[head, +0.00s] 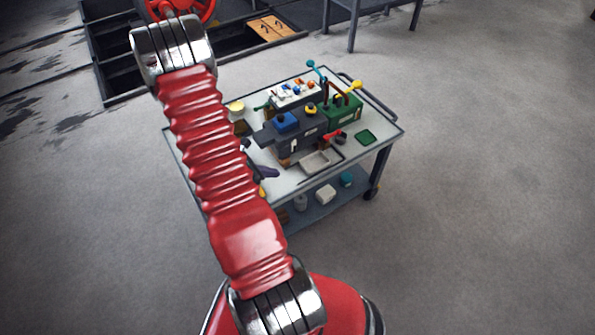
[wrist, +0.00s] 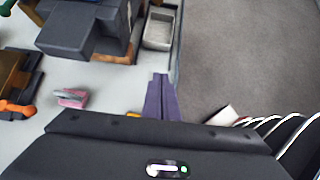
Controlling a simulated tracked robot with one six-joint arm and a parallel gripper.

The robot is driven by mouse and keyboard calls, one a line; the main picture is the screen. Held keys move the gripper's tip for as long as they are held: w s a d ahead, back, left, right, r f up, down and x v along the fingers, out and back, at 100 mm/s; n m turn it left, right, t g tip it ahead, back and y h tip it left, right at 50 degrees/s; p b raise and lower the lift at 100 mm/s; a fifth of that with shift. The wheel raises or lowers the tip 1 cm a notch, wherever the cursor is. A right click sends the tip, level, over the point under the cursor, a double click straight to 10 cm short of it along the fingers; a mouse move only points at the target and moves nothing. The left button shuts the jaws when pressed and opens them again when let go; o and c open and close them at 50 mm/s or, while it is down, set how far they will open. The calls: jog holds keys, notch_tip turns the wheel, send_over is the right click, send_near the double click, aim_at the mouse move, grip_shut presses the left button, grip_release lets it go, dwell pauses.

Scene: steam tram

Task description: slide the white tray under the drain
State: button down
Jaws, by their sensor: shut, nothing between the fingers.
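The white tray (head: 321,162), a shallow pale rectangular pan, sits on the cart top near its front edge, beside the dark grey machine block (head: 293,138). It also shows at the top of the wrist view (wrist: 158,30), right beside the dark block. I cannot make out the drain itself. My gripper's purple fingers (head: 267,172) are left of the tray in the head view, apart from it. In the wrist view the fingers (wrist: 160,78) are pressed together and empty, pointing towards the tray with a gap between.
A grey cart top (head: 384,122) carries the machine, a green pad (head: 366,138), and several levers. A pink item (wrist: 70,97) and a brown-orange item (wrist: 14,88) lie left of my fingers. Open floor (wrist: 235,55) lies beyond the cart edge. A dark pit (head: 115,62) is behind.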

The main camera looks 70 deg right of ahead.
send_near(305, 171)
jog(key=f, duration=0.3)
jog(key=shift+a+f, duration=0.1)
jog(key=shift+a, duration=0.25)
jog(key=shift+s+d+f, duration=0.2)
jog(key=shift+s+d, duration=0.75)
jog(key=shift+d, duration=0.25)
jog(key=shift+s+d, duration=0.4)
jog(key=shift+d, duration=0.1)
